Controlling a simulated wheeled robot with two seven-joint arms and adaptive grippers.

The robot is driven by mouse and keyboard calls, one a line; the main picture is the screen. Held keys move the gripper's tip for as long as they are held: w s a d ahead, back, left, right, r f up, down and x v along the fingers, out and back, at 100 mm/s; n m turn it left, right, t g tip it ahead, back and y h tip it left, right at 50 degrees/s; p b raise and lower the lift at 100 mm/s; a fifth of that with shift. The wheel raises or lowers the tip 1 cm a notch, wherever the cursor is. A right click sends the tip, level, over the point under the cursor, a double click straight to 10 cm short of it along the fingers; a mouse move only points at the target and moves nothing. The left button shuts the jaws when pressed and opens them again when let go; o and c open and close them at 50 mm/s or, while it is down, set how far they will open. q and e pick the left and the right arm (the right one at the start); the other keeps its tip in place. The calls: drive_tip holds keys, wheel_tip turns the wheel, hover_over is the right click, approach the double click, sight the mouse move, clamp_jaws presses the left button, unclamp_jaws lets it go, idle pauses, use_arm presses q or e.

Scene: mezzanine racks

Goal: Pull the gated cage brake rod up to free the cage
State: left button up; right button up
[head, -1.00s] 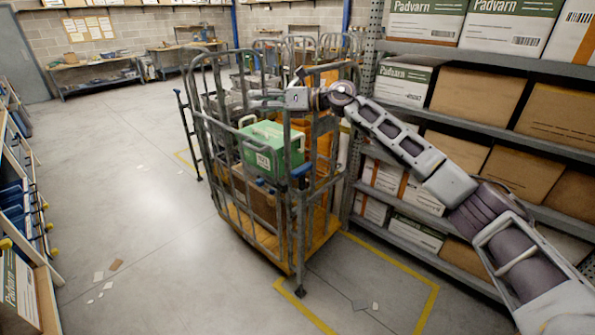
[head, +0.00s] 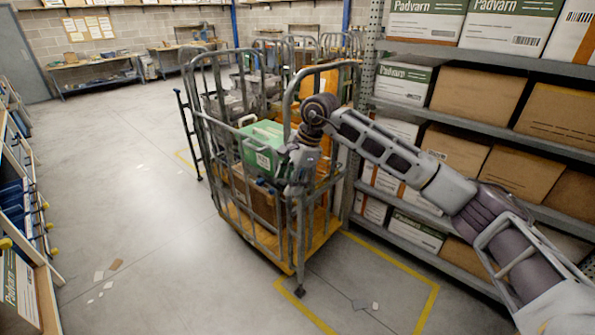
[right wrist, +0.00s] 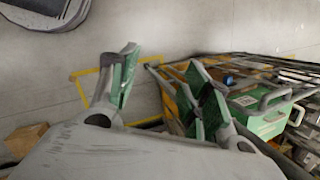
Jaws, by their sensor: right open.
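The gated cage (head: 273,256) stands on the floor in the middle of the head view, a grey barred frame on an orange base. A blue piece on its near corner post, visible earlier, is now hidden behind my gripper; I cannot tell whether it belongs to the brake rod. My right gripper (head: 296,186) points down at that corner, apparently empty. In the right wrist view its green-padded fingers (right wrist: 165,95) are spread apart, with a small blue piece (right wrist: 228,79) beyond the right-hand finger. I cannot tell whether the gripper touches the cage. My left gripper is not in view.
A green crate (head: 262,147) sits inside the cage. A shelf rack with cartons (head: 480,100) stands close on the right. More cages (head: 335,46) stand behind. Yellow floor lines (head: 425,310) mark a bay. The floor to the left is open, with scraps of paper.

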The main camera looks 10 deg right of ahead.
drive_tip(key=s+d+f+n+g+h, duration=0.1)
drive_tip(key=s+d+n+h, duration=0.2)
drive_tip(key=d, duration=0.4)
drive_tip(key=shift+f+n+g+h, duration=0.2)
drive_tip(key=shift+n+g+h, duration=0.1)
drive_tip(key=shift+n, duration=0.3)
drive_tip(key=shift+s+a, duration=0.1)
drive_tip(key=shift+r, duration=0.15)
